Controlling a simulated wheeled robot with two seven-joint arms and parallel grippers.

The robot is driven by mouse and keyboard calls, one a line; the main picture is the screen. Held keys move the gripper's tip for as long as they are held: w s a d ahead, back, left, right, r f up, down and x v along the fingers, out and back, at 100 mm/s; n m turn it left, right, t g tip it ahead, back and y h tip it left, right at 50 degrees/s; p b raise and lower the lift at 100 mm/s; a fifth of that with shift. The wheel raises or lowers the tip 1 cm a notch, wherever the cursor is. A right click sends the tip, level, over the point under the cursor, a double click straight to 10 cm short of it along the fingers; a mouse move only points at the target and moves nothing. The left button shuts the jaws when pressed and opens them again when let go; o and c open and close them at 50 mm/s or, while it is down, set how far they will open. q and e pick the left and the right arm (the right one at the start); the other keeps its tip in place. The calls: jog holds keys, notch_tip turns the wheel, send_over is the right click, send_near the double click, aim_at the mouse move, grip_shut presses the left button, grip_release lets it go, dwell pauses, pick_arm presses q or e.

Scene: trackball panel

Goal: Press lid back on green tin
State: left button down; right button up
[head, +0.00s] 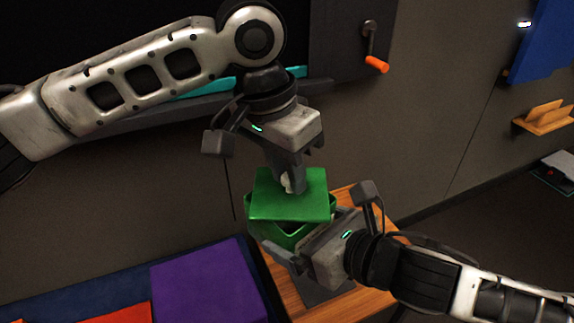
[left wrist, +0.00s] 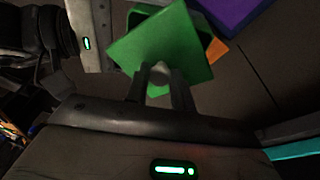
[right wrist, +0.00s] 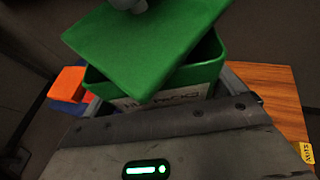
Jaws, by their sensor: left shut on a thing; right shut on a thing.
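The green lid (head: 288,193) is a flat square plate with a pale knob on top. My left gripper (head: 292,186) is shut on that knob from above; the lid also shows in the left wrist view (left wrist: 165,48). The green tin (head: 275,234) is an open box below the lid, with a white label seen in the right wrist view (right wrist: 165,100). My right gripper (head: 299,240) is shut on the tin's sides. The lid is over the tin, turned and tilted against its rim, with a dark gap between. Whether they touch at a corner I cannot tell.
A wooden table (head: 352,300) is beneath the tin. A purple block (head: 208,283) and a red-orange piece (head: 115,312) lie at the lower left. An orange-handled crank (head: 376,64) is on the wall behind. A wooden holder (head: 545,120) is at the right.

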pick_arm(q)
jog(key=shift+f, duration=0.4)
jog(key=c, duration=1.1)
grip_release()
jog(key=shift+r, duration=0.1)
jog(key=v, duration=1.2)
